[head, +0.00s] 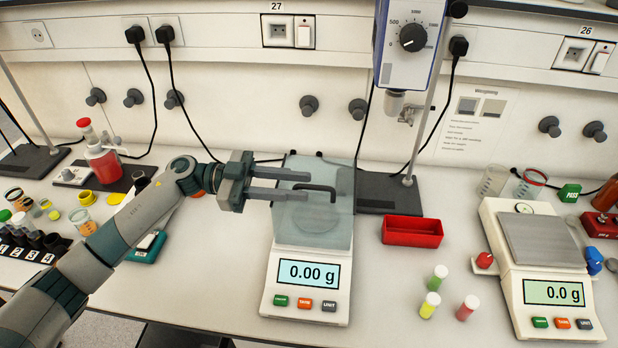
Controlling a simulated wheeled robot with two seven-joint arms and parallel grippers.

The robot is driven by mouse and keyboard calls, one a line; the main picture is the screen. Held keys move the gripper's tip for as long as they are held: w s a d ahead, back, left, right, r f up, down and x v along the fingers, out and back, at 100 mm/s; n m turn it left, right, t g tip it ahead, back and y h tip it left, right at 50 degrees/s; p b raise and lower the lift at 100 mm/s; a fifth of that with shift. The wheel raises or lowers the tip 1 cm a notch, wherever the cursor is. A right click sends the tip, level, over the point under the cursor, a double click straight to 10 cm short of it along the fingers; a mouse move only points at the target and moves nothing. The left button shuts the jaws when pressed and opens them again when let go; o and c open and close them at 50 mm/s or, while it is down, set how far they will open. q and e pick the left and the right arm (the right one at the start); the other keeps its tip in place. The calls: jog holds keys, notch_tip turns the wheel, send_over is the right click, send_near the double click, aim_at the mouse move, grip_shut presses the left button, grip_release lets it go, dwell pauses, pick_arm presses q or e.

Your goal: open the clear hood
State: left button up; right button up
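The clear hood (338,226) is a see-through bluish cover over the pan of the middle balance (305,307), whose display reads 0.00 g. The hood appears down over the pan. A dark bar handle (325,188) is on the hood. My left gripper (308,187) comes in from the left, with its two fingers apart and pointing right. The fingertips overlap the handle's left part in the picture, one above it and one below. I cannot tell whether they touch it. My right gripper is not in view.
A stirrer stand (388,192) stands right behind the balance. A red tray (412,232) and several small capped vials (431,304) are to the right. A second balance (552,292) stands farther right. A vial rack (30,243) is at left.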

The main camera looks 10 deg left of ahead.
aim_at(309, 186)
pick_arm(q)
jog(key=shift+d+p, duration=0.45)
jog(key=shift+d, duration=1.15)
jog(key=shift+c, duration=0.3)
grip_shut()
jog(key=shift+r, duration=0.1)
